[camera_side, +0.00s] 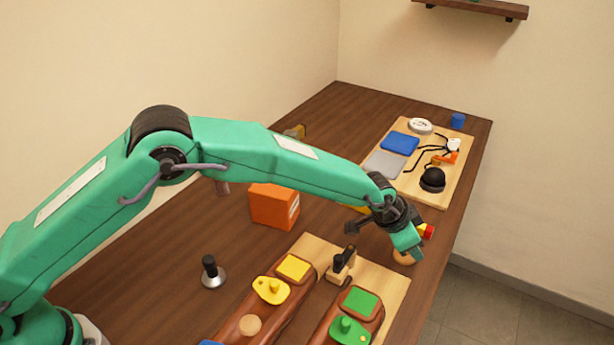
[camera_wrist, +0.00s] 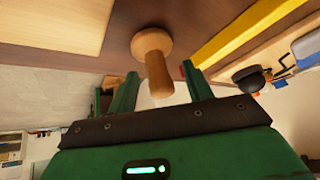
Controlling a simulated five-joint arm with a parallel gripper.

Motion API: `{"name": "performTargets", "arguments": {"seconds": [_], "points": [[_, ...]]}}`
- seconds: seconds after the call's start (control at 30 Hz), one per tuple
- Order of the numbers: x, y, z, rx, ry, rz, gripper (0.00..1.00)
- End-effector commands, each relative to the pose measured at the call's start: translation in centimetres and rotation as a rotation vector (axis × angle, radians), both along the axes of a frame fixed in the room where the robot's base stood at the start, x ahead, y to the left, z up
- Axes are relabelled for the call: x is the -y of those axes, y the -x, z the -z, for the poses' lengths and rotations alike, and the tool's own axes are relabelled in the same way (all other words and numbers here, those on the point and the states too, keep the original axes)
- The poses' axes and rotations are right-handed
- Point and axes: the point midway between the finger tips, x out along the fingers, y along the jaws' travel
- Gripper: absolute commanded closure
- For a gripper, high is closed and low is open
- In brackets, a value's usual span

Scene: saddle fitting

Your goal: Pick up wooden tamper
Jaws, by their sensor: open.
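The wooden tamper (camera_wrist: 152,46) shows in the wrist view as a pale wooden piece with a round wide end and a narrower handle. The handle points toward my gripper (camera_wrist: 158,78) and its end lies between the two green fingers. The fingers are open, with a gap visible at the sides of the handle. In the side view my gripper (camera_side: 408,243) is low over the table's right side, and part of the wooden tamper (camera_side: 404,258) shows beneath it. The rest of the tamper is hidden there by the gripper.
A wooden board (camera_side: 398,285) with yellow and green pieces on dark wooden holders lies in front. A metal tamper with a black handle (camera_side: 211,272) stands left, and an orange box (camera_side: 274,206) behind. Another board (camera_side: 405,187) holds several items at the back. The table edge is close right.

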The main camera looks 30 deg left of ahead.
Motion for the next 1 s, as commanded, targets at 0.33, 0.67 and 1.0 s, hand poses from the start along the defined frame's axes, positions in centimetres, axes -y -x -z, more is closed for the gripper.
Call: {"name": "performTargets", "arguments": {"seconds": [0.33,0.67,1.0], "points": [[-0.01,0.00,-0.05,0.000,0.000,0.000,0.49],[0.01,-0.03,-0.14,0.001,0.001,0.000,1.00],[-0.01,-0.05,-0.43,0.002,0.001,0.000,1.00]]}}
